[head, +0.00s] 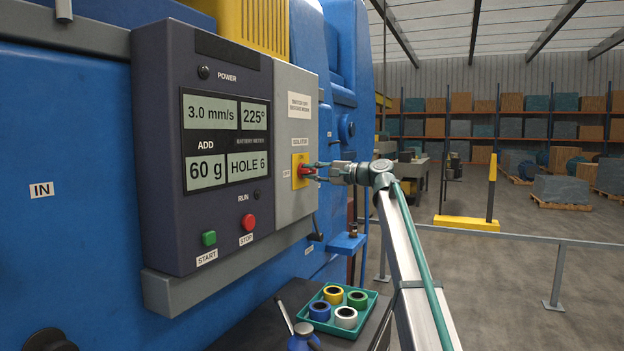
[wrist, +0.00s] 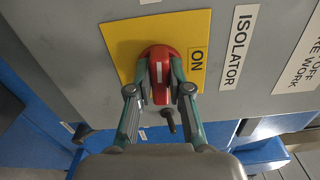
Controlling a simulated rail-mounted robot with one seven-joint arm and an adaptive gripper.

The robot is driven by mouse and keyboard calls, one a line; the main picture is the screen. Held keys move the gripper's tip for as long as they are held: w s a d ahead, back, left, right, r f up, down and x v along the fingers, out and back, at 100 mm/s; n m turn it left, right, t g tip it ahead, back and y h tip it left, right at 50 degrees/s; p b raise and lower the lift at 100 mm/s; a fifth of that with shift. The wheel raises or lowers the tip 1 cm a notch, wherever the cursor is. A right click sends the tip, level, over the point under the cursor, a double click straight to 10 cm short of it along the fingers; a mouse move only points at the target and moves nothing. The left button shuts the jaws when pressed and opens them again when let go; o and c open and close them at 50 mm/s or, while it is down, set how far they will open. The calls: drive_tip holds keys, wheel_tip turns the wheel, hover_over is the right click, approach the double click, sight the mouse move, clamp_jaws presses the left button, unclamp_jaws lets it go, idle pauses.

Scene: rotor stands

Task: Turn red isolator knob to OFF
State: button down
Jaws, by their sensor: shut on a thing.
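The red isolator knob (head: 305,171) sits on a yellow plate (head: 296,180) on the grey side of the control box in the head view. In the wrist view the red knob (wrist: 160,62) shows a white line on its handle, and the yellow plate (wrist: 118,42) carries the word ON beside it. The word OFF is also printed left of the plate in the head view. My gripper (head: 318,171) reaches the knob from the right. In the wrist view my gripper (wrist: 161,90) has one finger on each side of the knob handle, shut on it.
The control box (head: 160,150) has a green START button (head: 209,239) and a red STOP button (head: 248,222). Below is a teal tray (head: 372,300) with several coloured rings. A blue bracket (head: 347,243) juts out below the isolator. A rail (head: 520,238) stands at right.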

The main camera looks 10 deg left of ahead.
drive_tip(key=shift+n+b, duration=0.3)
drive_tip(key=shift+n, duration=0.3)
drive_tip(key=c, duration=1.1)
unclamp_jaws()
drive_tip(key=shift+d, duration=0.1)
drive_tip(key=v, duration=1.1)
drive_tip(key=shift+s+d, duration=0.15)
drive_tip(key=shift+d, duration=0.25)
